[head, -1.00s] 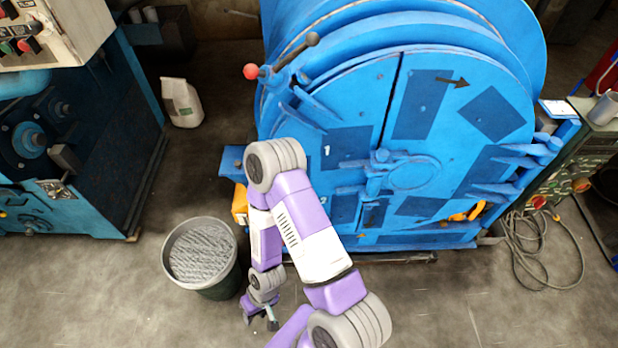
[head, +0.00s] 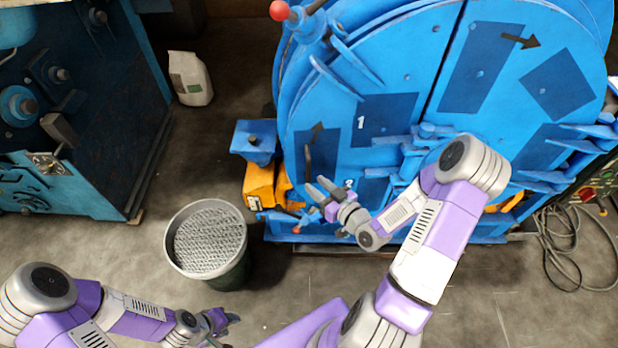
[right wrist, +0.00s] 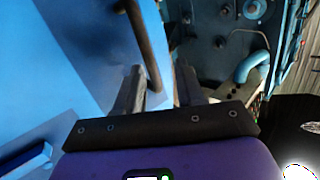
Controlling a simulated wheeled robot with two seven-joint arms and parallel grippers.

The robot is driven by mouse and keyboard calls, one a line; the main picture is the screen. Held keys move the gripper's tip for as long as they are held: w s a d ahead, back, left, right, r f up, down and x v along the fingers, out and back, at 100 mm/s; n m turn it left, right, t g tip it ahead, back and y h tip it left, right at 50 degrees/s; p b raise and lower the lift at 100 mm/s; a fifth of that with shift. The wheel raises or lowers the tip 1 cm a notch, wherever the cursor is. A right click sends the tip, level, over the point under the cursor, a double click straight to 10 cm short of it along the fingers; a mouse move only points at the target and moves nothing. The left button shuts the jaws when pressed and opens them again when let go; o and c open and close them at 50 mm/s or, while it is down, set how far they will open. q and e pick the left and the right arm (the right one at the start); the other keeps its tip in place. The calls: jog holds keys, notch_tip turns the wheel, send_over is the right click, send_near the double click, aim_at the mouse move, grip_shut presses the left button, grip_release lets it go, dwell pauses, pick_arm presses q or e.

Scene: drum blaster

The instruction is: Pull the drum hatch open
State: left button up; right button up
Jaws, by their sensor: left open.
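The blue drum hatch (head: 478,140), with dark panels and a "1" mark, fills the upper right of the head view and looks closed. A dark bar handle (head: 309,158) stands on its left part. It also shows in the right wrist view (right wrist: 142,45). My right gripper (head: 318,187) is in front of the hatch, just below this handle. Contact cannot be told. My left gripper (head: 230,320) is open and empty, low at the left, away from the hatch.
A grey bin (head: 208,245) stands on the floor left of the drum. A red-knobbed lever (head: 280,11) sticks out at the drum's top left. A blue machine (head: 75,110) is at the far left, with a white bag (head: 190,78) beside it. Cables (head: 575,245) lie at right.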

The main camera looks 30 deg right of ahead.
aim_at(310, 168)
jog(key=shift+w+d+r+n+t+b, duration=0.1)
jog(key=shift+d+r+n+t+b, duration=0.25)
jog(key=shift+d+r+t, duration=0.45)
jog(key=w, duration=0.4)
jog(key=w+a+b, duration=0.1)
jog(key=w, duration=0.1)
jog(key=shift+w+r, duration=0.1)
jog(key=shift+w, duration=0.2)
grip_shut()
